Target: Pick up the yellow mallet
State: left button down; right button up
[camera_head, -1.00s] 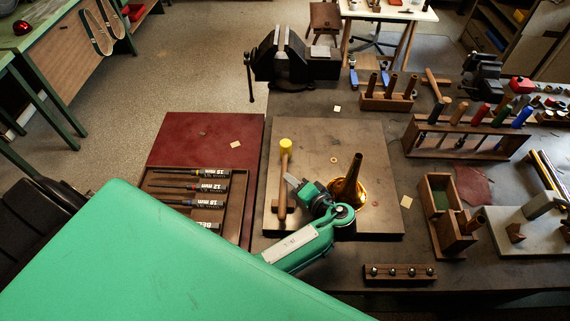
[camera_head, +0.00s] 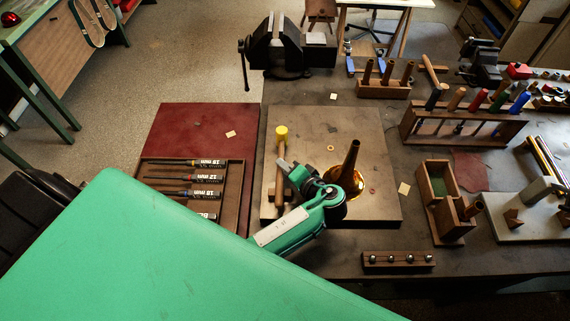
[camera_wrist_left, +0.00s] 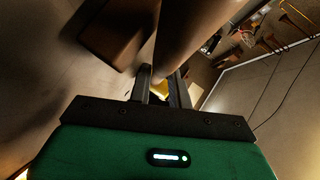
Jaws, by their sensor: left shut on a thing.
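The yellow mallet has a yellow head (camera_head: 282,132) and a wooden handle (camera_head: 279,185) that points toward me. It is over the left part of the dark brown board (camera_head: 330,125). My left gripper (camera_head: 283,164) reaches in from the right side of the handle and is shut on it, just below the head. In the left wrist view, the fingers (camera_wrist_left: 162,88) close around the wooden shaft (camera_wrist_left: 190,40), with a bit of yellow between them. Whether the mallet is clear of the board cannot be told. My right gripper is not in view.
A brass horn bell (camera_head: 350,180) stands right beside my left wrist. A tool tray (camera_head: 234,205) on the red mat (camera_head: 205,125) lies to the left. A vise (camera_head: 285,50) is behind, and wooden racks (camera_head: 455,130) stand to the right.

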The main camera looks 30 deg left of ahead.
pick_arm(q)
notch_tip(320, 180, up, 20)
jog(key=f+b, duration=0.1)
jog(key=b, duration=0.3)
notch_tip(320, 180, down, 5)
jog(key=a+m+t+h, duration=0.2)
jog(key=m+t+h, duration=0.3)
jog(key=m+t, duration=0.15)
jog(key=s+d+f+m+t+h, duration=0.1)
jog(key=s+d+f+m+h, duration=0.2)
jog(key=s+d+m+h, duration=0.1)
jog(key=s+m+h, duration=0.1)
jog(key=m+h, duration=0.1)
jog(key=h, duration=0.1)
jog(key=shift+f+h+b, duration=0.35)
jog(key=shift+f+h, duration=0.05)
jog(key=shift+s+t, duration=0.1)
jog(key=shift+t, duration=0.15)
